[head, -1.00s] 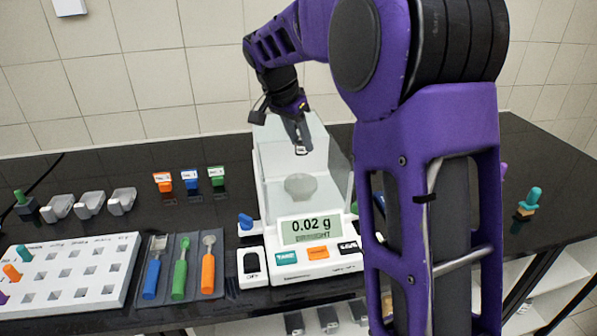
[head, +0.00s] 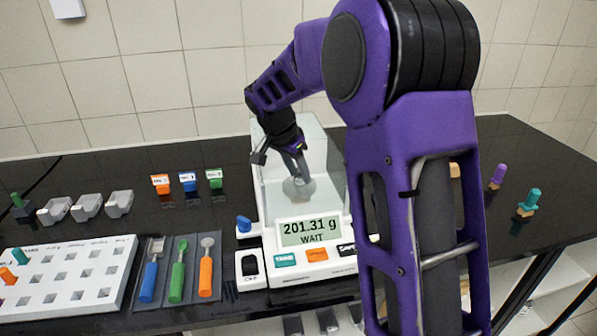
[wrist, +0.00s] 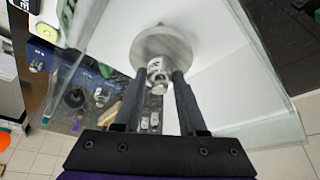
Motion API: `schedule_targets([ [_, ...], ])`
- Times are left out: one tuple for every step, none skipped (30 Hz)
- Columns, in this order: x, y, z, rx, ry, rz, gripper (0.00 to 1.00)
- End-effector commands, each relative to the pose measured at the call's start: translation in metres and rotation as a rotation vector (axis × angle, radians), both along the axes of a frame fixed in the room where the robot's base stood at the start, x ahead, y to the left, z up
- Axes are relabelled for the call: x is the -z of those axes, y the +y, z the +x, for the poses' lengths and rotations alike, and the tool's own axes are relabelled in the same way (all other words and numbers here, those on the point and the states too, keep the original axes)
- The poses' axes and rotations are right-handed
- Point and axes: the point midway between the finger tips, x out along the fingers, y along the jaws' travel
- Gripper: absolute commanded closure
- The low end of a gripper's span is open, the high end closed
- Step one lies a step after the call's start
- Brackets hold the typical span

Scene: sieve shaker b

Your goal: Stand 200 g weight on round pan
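The 200 g weight (wrist: 157,76), a small shiny metal cylinder, stands at the round pan (wrist: 165,45) in the wrist view. In the head view the pan (head: 299,189) is inside the balance's clear draft shield. My gripper (head: 299,179) reaches down into the shield from above. In the wrist view my gripper (wrist: 160,80) has its two dark fingers on either side of the weight, seemingly closed on it. The balance display (head: 309,231) reads 201.31 g and WAIT. The weight's contact with the pan is partly hidden in the head view.
Clear shield walls (head: 325,165) stand close around my gripper. A white rack (head: 75,270), a tool mat with colored spatulas (head: 178,270) and several grey scoops (head: 87,206) lie to the left. Small colored labels (head: 188,181) stand behind. Pegs (head: 528,201) stand at right.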

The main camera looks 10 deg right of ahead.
Motion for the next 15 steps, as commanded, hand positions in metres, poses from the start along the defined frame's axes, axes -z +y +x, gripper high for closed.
schedule_targets([
  [-0.0003, 0.0001, -0.0001, 0.0, 0.0, 0.0, 0.49],
  [-0.0002, 0.0001, 0.0, 0.0, 0.0, 0.0, 0.44],
  [-0.0002, 0.0, -0.0001, 0.0, 0.0, 0.0, 0.36],
  [-0.0002, 0.0001, 0.0, 0.0, 0.0, 0.0, 0.31],
  [-0.0002, 0.0, -0.0001, 0.0, 0.0, 0.0, 0.31],
  [-0.0002, 0.0, -0.0001, 0.0, 0.0, 0.0, 0.31],
  [-0.0002, -0.0001, -0.0001, 0.0, 0.0, 0.0, 0.31],
  [-0.0003, 0.0001, -0.0001, 0.0, 0.0, 0.0, 0.31],
  [-0.0002, -0.0001, -0.0001, 0.0, 0.0, 0.0, 0.31],
  [-0.0003, 0.0, 0.0, 0.0, 0.0, 0.0, 0.31],
  [-0.0003, 0.0, -0.0001, 0.0, 0.0, 0.0, 0.31],
  [-0.0005, 0.0, 0.0, 0.0, 0.0, 0.0, 0.31],
  [-0.0012, 0.0, -0.0001, 0.0, 0.0, 0.0, 0.31],
  [-0.0023, 0.0, 0.0, 0.0, 0.0, 0.0, 0.31],
  [-0.0043, -0.0001, -0.0001, 0.0, 0.0, 0.0, 0.31],
])
